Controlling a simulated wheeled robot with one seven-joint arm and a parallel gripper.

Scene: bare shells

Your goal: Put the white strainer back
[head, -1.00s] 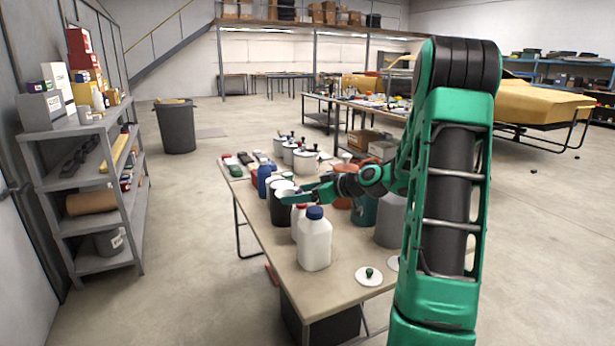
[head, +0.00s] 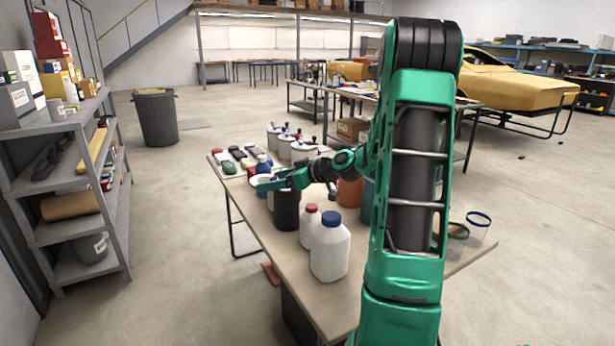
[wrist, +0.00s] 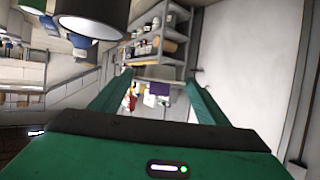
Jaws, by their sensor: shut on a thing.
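In the head view my gripper (head: 272,184) is over the far left part of the table (head: 262,234), just above the black can (head: 286,210). A small white round piece, which looks like the white strainer (head: 260,180), sits at the fingertips. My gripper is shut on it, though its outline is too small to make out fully. In the wrist view the two green fingers (wrist: 158,95) stand apart, and I cannot clearly tell the held piece from the pale background between them.
A white jug with a blue cap (head: 330,248) and a red-capped bottle (head: 310,226) stand near my arm. Grey lidded pots (head: 303,150) and small items crowd the table's far end. A grey shelf (head: 60,185) stands left, with open floor between.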

